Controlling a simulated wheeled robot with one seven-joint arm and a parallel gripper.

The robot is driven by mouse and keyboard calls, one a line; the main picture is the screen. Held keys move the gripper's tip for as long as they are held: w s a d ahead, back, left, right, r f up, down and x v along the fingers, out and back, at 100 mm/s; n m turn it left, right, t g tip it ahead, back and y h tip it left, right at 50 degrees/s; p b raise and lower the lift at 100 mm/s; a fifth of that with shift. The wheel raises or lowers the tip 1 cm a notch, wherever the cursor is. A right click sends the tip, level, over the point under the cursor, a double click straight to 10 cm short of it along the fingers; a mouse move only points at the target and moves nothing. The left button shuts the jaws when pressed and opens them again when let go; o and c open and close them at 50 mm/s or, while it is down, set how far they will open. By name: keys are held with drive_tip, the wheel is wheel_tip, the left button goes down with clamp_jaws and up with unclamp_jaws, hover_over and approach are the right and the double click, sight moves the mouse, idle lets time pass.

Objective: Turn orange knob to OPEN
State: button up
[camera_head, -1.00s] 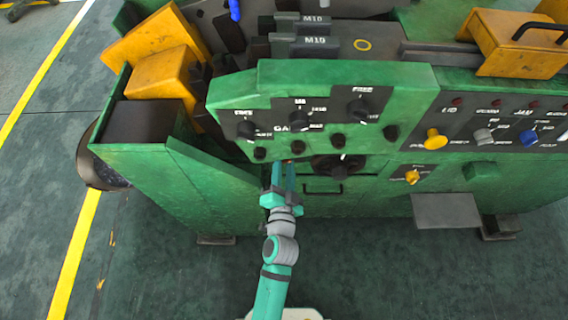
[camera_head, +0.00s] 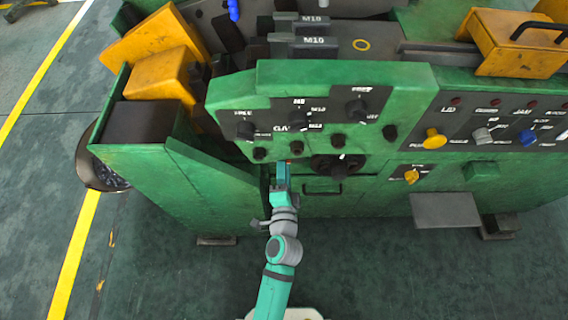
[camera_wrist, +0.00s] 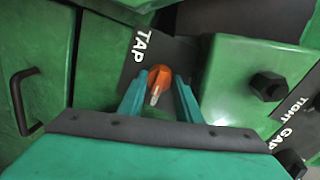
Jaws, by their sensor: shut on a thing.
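The orange knob (camera_wrist: 159,78) shows in the wrist view on a dark plate lettered TAP (camera_wrist: 141,46). Its pale pointer tip points down and slightly left in that view. My gripper (camera_wrist: 158,90) is shut on the knob, one teal finger on each side. I can read no OPEN mark.
Black knobs (camera_head: 299,121) sit on the panel above. A black handwheel (camera_head: 338,167) and a dark drawer handle (camera_head: 322,190) are just right of my gripper. A green side wall (camera_head: 200,185) stands to the left. The floor in front is clear.

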drive_tip(key=o, duration=1)
drive_tip(key=shift+w, duration=0.1)
drive_tip(key=shift+o, duration=0.2)
drive_tip(key=s, duration=1)
drive_tip(key=shift+s+r, duration=0.4)
